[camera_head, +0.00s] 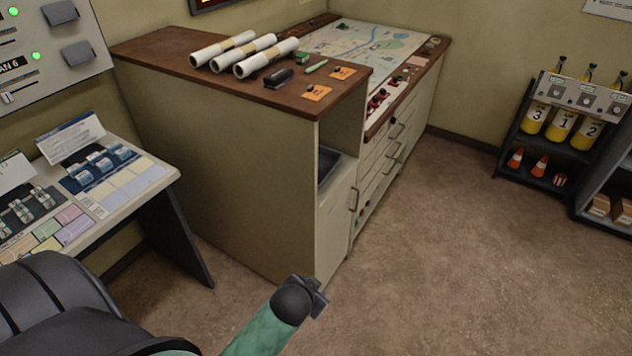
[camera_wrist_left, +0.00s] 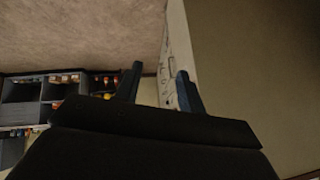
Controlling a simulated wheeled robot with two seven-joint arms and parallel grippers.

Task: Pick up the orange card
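Two small orange cards lie on the brown top of the cabinet, one nearer the back (camera_head: 342,73) and one nearer the front edge (camera_head: 317,92); each has a small dark item or mark on it. A paler orange card (camera_head: 19,246) lies among coloured cards on the desk at the left. My left gripper (camera_head: 319,293) is low in front of the cabinet, well apart from all these cards. In the left wrist view its two fingers (camera_wrist_left: 159,74) stand apart with nothing between them. My right gripper is not in view.
The cabinet top (camera_head: 160,48) also holds rolled papers (camera_head: 222,48), a dark stapler-like item (camera_head: 279,79) and a green item (camera_head: 316,66). A map table (camera_head: 370,50) adjoins it. A shelf rack (camera_head: 540,150) stands right. Open floor (camera_head: 440,250) lies between. A dark chair-like shape (camera_head: 45,305) is lower left.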

